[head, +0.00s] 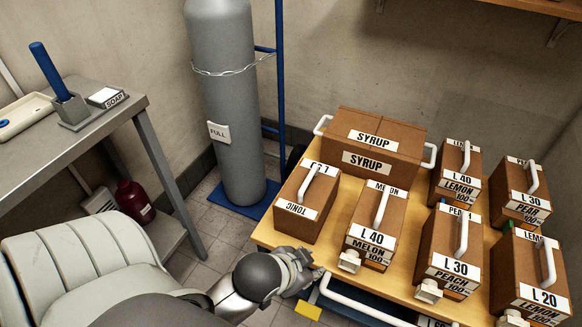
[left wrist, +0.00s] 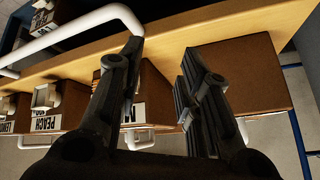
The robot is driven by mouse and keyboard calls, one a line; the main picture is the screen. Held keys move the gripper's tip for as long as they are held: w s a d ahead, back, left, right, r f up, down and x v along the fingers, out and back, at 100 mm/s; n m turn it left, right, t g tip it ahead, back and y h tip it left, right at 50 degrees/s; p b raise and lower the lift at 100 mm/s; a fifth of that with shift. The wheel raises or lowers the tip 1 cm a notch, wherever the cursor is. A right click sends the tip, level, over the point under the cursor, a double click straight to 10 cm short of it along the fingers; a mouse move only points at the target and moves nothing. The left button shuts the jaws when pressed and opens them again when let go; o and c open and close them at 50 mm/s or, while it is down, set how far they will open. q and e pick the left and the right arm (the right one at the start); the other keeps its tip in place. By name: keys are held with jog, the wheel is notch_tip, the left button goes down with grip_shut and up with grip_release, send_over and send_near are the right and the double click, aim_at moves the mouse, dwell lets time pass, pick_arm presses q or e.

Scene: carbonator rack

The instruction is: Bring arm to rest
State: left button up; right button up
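My left gripper (head: 297,262) is low at the front left edge of the wooden cart top (head: 263,229), beside the tonic box (head: 307,191) and left of the melon box (head: 372,219). In the left wrist view my left gripper (left wrist: 162,58) has its two dark fingers apart, with nothing held between them. That view is turned over, and the cart's wooden edge (left wrist: 240,40) passes just beyond the fingertips. Whether the fingers touch the cart is unclear. My right gripper is in neither view.
Several brown syrup boxes with white handles, such as the peach box (head: 447,243), crowd the cart. A white cart handle (head: 365,304) runs along its front. A grey gas cylinder (head: 230,110) stands behind. A metal table (head: 120,107) is at left. Some tiled floor (head: 215,228) is clear.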

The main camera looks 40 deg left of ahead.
pick_arm(q)
jog(key=s+f+n+g, duration=0.1)
jog(key=s+f+g, duration=0.1)
jog(key=s, duration=0.3)
jog(key=shift+s+d+n, duration=0.15)
jog(key=shift+s+n, duration=0.15)
jog(key=shift+n, duration=0.1)
jog(key=shift+f, duration=0.1)
